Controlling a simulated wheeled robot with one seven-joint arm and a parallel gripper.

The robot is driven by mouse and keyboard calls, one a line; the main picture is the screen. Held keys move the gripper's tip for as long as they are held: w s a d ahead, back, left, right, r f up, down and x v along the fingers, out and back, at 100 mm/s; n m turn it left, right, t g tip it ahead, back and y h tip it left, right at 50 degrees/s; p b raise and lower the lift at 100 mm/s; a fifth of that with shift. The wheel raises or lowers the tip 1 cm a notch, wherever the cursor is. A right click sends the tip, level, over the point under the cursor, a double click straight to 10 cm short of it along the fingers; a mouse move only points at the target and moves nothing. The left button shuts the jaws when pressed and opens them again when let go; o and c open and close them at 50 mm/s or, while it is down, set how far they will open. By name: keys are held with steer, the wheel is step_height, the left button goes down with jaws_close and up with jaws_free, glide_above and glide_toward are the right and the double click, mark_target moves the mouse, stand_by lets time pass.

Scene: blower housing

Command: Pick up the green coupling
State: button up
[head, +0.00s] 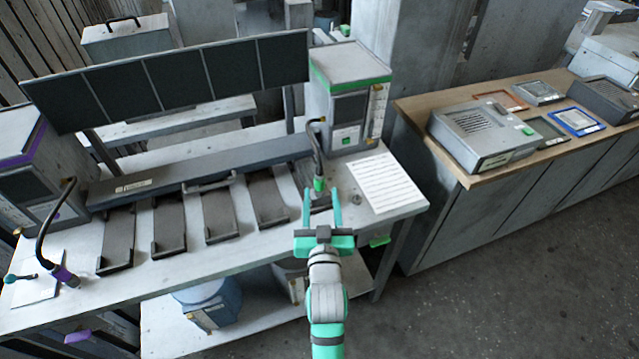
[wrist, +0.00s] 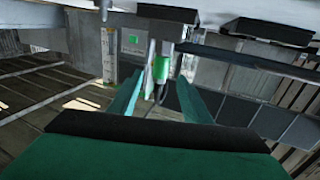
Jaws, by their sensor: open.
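The green coupling (head: 319,184) is at the lower end of a black hose (head: 317,146) beside the green-trimmed box at the bench's right side. It also shows in the wrist view as a green and white piece (wrist: 161,69), between and beyond my fingers. My gripper (head: 321,202) is open and empty, with its teal fingers pointing toward the coupling and one on each side of it in the picture. It also shows in the wrist view (wrist: 158,92). I cannot tell how much distance is left between the fingertips and the coupling.
The green-trimmed box (head: 348,98) stands behind the coupling. A printed sheet (head: 384,182) lies to the right and dark trays (head: 220,214) to the left. A purple coupling (head: 66,276) is at the far left. A wood-topped counter (head: 470,172) stands at the right, with open floor in front.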

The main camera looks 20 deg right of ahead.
mark_target(319, 168)
steer(key=x, duration=1)
steer(key=shift+w+r, duration=0.1)
steer(key=shift+w, duration=0.25)
jaws_close()
steer(key=shift+r, duration=0.15)
